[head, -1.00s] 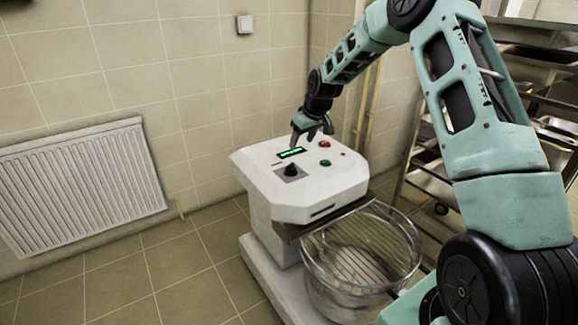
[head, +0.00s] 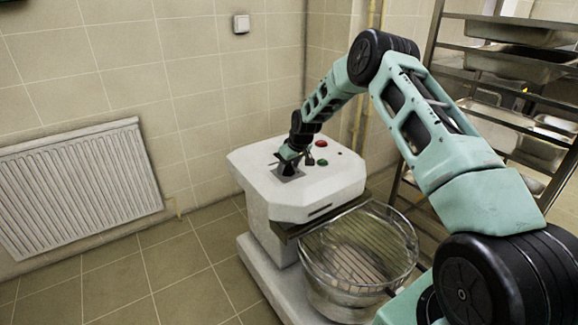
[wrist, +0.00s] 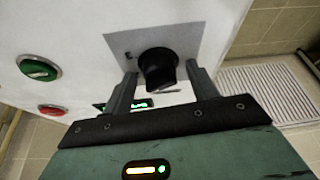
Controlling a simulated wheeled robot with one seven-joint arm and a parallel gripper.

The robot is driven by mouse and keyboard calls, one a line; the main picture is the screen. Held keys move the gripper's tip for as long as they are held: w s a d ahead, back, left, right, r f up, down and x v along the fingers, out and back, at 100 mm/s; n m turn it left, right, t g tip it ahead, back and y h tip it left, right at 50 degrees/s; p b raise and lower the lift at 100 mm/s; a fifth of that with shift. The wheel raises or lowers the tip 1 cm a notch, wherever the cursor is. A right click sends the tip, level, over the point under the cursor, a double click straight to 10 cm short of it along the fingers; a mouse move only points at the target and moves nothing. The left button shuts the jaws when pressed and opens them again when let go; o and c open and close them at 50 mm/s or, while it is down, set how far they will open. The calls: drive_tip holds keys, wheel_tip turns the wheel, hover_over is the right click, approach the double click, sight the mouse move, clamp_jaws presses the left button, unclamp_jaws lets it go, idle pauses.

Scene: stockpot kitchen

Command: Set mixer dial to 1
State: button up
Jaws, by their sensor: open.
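The mixer (head: 300,205) is a white floor machine with a wire-guarded bowl in front. Its black dial (wrist: 158,68) sits on a grey square plate in the wrist view. My gripper (wrist: 163,75) is open, with one finger on each side of the dial; whether either finger touches it I cannot tell. In the head view my gripper (head: 288,165) is down at the mixer's top panel and hides the dial. A green-lit display (wrist: 140,103) is partly hidden behind my gripper in the wrist view. The dial's setting is not readable.
A green button (wrist: 38,68) and a red button (wrist: 52,110) sit on the panel beside the dial. The bowl (head: 360,260) stands below the panel's front. A metal rack with trays (head: 515,60) is at the right, and a radiator (head: 80,185) is at the left wall.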

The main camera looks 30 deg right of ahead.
drive_tip(key=c, duration=1)
drive_tip(key=n+y, duration=0.1)
drive_tip(key=n, duration=0.2)
drive_tip(key=n+y+b, duration=0.1)
drive_tip(key=n, duration=0.1)
drive_tip(key=shift+w+d+f+n+g+b, duration=0.1)
drive_tip(key=shift+d+n+g+b, duration=0.1)
drive_tip(key=shift+n+g+b, duration=0.15)
drive_tip(key=n+g+b, duration=0.1)
drive_tip(key=n, duration=0.2)
drive_tip(key=n+g+y+b, duration=0.1)
drive_tip(key=n, duration=0.2)
drive_tip(key=shift+w, duration=0.1)
drive_tip(key=o, duration=1)
drive_tip(key=shift+y, duration=0.3)
drive_tip(key=shift+r, duration=0.2)
